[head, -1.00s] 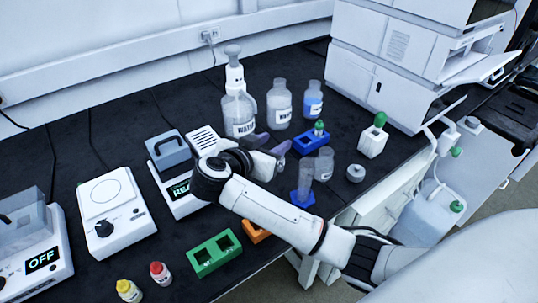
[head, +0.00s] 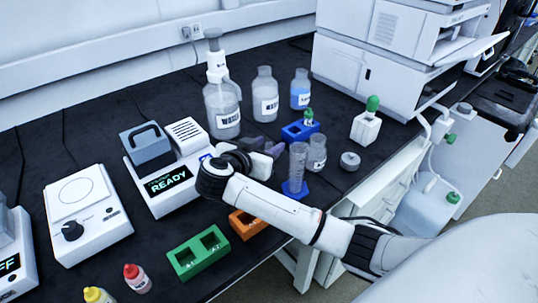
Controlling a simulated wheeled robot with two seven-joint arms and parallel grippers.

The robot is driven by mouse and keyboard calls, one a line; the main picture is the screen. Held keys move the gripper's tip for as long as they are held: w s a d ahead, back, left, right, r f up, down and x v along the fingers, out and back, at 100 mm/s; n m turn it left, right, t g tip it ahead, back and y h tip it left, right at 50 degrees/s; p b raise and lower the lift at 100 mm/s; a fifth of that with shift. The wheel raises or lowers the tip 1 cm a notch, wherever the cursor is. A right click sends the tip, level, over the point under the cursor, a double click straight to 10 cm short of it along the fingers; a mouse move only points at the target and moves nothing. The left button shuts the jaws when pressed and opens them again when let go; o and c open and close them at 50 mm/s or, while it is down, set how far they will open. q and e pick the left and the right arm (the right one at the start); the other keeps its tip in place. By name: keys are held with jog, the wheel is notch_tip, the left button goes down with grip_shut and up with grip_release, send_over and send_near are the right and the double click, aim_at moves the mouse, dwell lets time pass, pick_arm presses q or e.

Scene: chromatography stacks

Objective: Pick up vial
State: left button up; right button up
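A small vial with a green cap (head: 309,117) stands upright in a blue rack (head: 293,136) near the back middle of the bench. My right gripper (head: 272,146) is just left of and in front of the blue rack, low over the bench. Its two dark fingers look parted with nothing visible between them. It appears apart from the vial. My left gripper is not in view.
A graduated cylinder (head: 297,165) and a small labelled bottle (head: 317,152) stand right of the gripper. Large bottles (head: 265,98) stand behind it. A heater reading READY (head: 166,184) is at left. Green (head: 199,254) and orange (head: 247,224) racks are in front.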

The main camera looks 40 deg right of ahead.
aim_at(271, 143)
jog(key=x, duration=0.5)
jog(key=shift+b, duration=0.35)
grip_shut()
